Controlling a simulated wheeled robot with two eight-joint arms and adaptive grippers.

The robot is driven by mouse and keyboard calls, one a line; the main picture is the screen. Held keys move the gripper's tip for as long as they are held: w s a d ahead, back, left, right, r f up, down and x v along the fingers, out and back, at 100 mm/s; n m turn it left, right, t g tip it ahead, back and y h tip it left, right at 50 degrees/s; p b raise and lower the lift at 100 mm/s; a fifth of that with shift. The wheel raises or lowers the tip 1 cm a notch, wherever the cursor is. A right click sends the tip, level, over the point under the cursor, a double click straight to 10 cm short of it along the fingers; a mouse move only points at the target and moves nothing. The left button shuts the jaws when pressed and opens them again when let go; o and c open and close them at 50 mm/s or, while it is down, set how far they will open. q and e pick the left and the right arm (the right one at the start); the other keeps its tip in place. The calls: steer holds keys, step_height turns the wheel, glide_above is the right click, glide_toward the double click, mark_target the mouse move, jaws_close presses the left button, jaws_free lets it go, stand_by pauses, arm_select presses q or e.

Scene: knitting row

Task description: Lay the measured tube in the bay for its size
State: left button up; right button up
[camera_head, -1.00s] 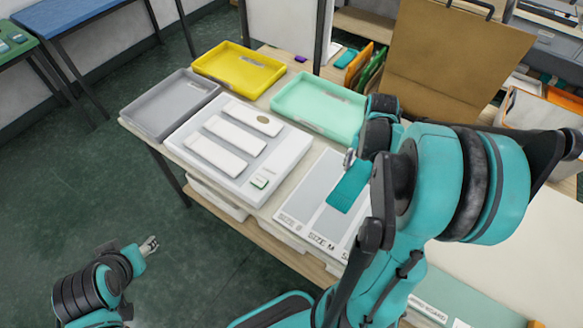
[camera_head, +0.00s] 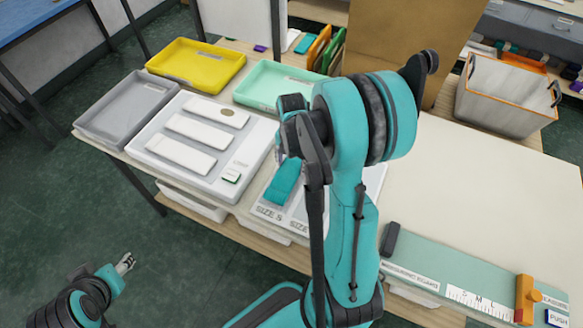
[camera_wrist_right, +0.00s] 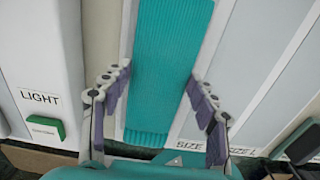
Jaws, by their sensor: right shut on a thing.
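The teal ribbed knitted tube (camera_head: 281,186) lies lengthwise over the leftmost bay, labelled SIZE S (camera_head: 268,212), on the white sizing board. It fills the middle of the right wrist view (camera_wrist_right: 160,70). My right gripper (camera_wrist_right: 159,76) has a finger along each side of the tube and is shut on it. In the head view my right arm hides most of this gripper and part of the board. Whether the tube touches the bay floor is unclear. My left gripper (camera_head: 125,263) is low at the left, away from the table; its jaws are too small to read.
Left of the board is the white light panel (camera_head: 148,148) with pale strips and a green button (camera_head: 231,178). A measuring board (camera_head: 440,270) lies right; the tabletop there is largely clear.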

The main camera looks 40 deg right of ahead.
steer(key=shift+f, duration=0.8)
steer(key=shift+r, duration=0.1)
steer(key=o, duration=0.9)
steer(key=shift+f, duration=0.2)
steer(key=shift+o, duration=0.2)
